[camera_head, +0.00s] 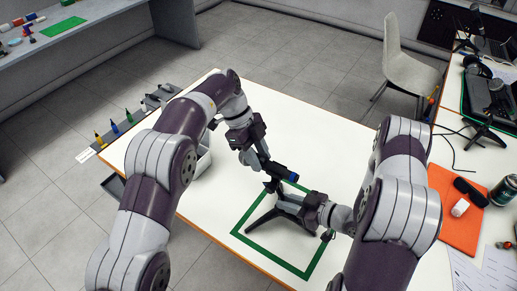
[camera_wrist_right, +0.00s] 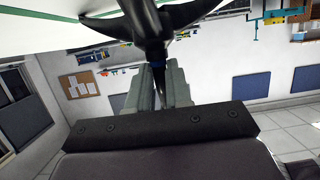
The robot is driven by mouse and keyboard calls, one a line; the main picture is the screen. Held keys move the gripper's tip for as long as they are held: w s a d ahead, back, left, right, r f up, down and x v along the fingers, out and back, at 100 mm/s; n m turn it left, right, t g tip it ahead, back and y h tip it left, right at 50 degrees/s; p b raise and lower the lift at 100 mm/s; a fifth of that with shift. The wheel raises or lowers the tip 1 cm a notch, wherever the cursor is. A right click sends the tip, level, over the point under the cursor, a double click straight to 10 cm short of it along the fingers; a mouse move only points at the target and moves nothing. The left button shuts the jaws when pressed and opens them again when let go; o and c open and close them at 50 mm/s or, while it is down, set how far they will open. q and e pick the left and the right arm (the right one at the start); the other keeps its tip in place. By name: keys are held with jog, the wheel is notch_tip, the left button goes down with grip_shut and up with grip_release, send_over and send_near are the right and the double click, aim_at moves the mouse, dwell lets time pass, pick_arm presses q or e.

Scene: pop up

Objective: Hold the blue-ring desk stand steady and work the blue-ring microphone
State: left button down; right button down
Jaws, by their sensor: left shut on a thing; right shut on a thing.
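A black desk stand (camera_head: 262,217) with spread legs stands within a green square outline (camera_head: 307,272) on the white table. My right gripper (camera_head: 290,203) is shut on the stand, low near its legs; the right wrist view shows the dark stand post (camera_wrist_right: 158,76) between the fingers. A dark microphone (camera_head: 281,172) with a blue ring (camera_head: 294,178) lies nearly level above the stand top. My left gripper (camera_head: 262,163) is shut on the microphone at its left end. I cannot tell whether the microphone is seated in the stand's holder.
A white bin (camera_head: 203,161) stands left behind my left arm. Other microphones and cables crowd the right-hand desk. The table's back middle is clear.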

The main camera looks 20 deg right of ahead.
pick_arm(q)
jog(key=shift+w+r, duration=0.1)
jog(key=shift+r, duration=0.25)
jog(key=shift+r, duration=2.6)
pick_arm(e)
jog(key=c, duration=1)
grip_release()
jog(key=v, duration=1.2)
